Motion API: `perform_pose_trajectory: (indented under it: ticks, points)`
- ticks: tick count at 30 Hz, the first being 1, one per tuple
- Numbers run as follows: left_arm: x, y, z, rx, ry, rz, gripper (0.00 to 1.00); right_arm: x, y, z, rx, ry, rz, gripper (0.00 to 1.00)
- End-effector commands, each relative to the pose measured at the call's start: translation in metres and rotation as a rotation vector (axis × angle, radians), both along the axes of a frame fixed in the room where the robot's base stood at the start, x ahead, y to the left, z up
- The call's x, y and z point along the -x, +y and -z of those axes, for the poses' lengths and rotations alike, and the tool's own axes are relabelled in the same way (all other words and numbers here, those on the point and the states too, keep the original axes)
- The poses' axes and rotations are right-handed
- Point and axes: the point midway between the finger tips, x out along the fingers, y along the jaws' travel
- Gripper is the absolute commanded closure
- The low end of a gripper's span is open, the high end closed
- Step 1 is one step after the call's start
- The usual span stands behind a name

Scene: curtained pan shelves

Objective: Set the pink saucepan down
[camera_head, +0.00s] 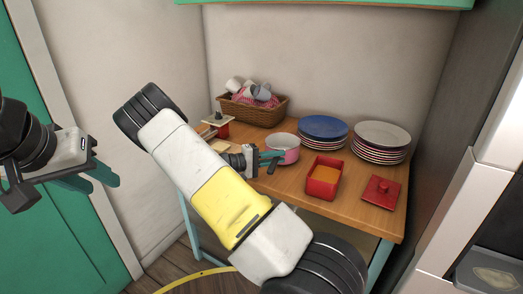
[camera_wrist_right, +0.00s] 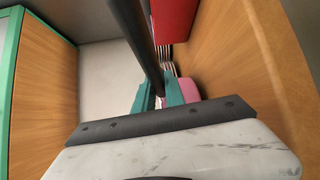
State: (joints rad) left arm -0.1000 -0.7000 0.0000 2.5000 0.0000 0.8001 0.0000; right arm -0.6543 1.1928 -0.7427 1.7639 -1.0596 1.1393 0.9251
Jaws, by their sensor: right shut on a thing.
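The pink saucepan (camera_head: 284,146), with a pale inside, is upright over the left middle of the wooden table in the head view. My right gripper (camera_head: 271,161) is shut on its dark handle, at the near left side of the pan. In the right wrist view the dark handle (camera_wrist_right: 140,38) passes between the teal fingers, and a bit of the pink pan (camera_wrist_right: 188,90) shows beside them. I cannot tell whether the pan's base touches the table. My left gripper (camera_head: 98,180) is open and empty at the far left, away from the table.
The wooden table (camera_head: 335,212) also bears a red dish (camera_head: 322,178), a red lid (camera_head: 381,191), blue plates (camera_head: 323,128), white plates (camera_head: 381,136) and a wicker basket (camera_head: 262,113) with cups. My right arm covers the table's front left. Bare wood lies between dish and pan.

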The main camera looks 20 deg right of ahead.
Motion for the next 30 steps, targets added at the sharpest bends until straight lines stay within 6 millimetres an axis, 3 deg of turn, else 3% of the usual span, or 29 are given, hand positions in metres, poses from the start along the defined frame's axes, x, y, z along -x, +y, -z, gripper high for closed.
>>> perform_pose_trajectory:
  ticks: [29, 30]
  points:
    - [0.0, 0.0, 0.0, 0.0, 0.0, 0.0, 0.64, 0.0, 0.0, 0.013, 0.002, -0.002, 0.0, 1.0]
    - [0.0, 0.0, 0.0, 0.0, 0.0, 0.0, 0.64, 0.0, 0.0, 0.013, 0.002, -0.002, 0.0, 0.84]
